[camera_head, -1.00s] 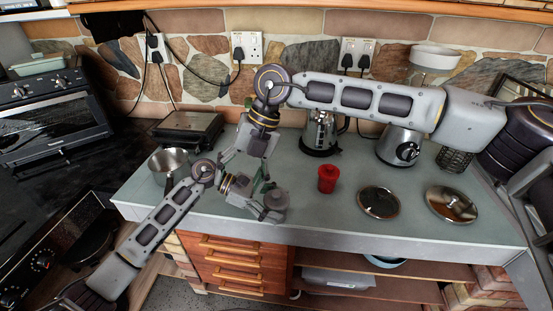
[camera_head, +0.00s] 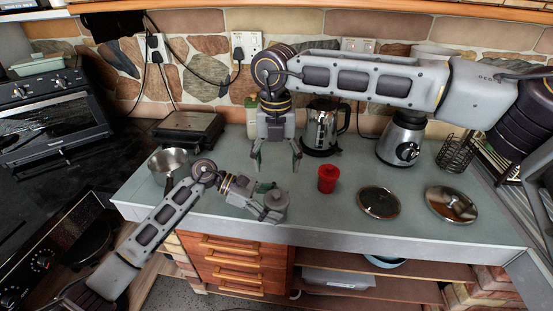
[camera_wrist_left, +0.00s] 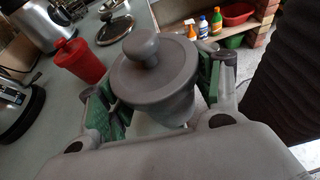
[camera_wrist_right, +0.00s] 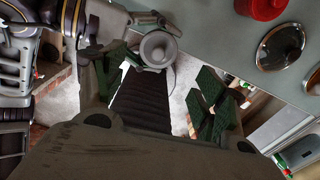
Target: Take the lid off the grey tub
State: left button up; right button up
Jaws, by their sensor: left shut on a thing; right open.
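The grey tub (camera_wrist_left: 165,107) is held in my left gripper (camera_wrist_left: 160,98), whose green-padded fingers close on it from both sides. Its grey lid (camera_wrist_left: 155,70) with a round knob sits on top. In the head view the tub (camera_head: 271,214) is near the front edge of the counter, with my left gripper (camera_head: 258,197) on it. My right gripper (camera_head: 277,166) is open and empty, pointing down behind the tub. In the right wrist view the lid (camera_wrist_right: 157,48) shows beyond the open fingers, apart from them.
A red lidded pot (camera_head: 327,179) stands just right of the tub. Two round lids (camera_head: 378,202) (camera_head: 451,205) lie farther right. A kettle (camera_head: 321,128), a blender base (camera_head: 401,140) and a metal pan (camera_head: 169,161) stand on the counter (camera_head: 330,219).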

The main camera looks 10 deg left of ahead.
aim_at(277, 192)
jog(key=shift+f, duration=0.15)
jog(key=shift+f, duration=5.85)
jog(key=shift+c, duration=0.5)
jog(key=c, duration=0.6)
jog(key=shift+d, duration=0.1)
jog(key=shift+c, duration=0.2)
jog(key=shift+r, duration=0.35)
pick_arm(q)
jog(key=shift+a+f, duration=0.1)
jog(key=shift+f, duration=0.25)
pick_arm(e)
jog(key=shift+r, duration=0.85)
pick_arm(q)
jog(key=shift+r, duration=0.1)
pick_arm(e)
grip_shut()
pick_arm(q)
jog(key=shift+r, duration=0.25)
pick_arm(e)
jog(key=shift+f, duration=0.15)
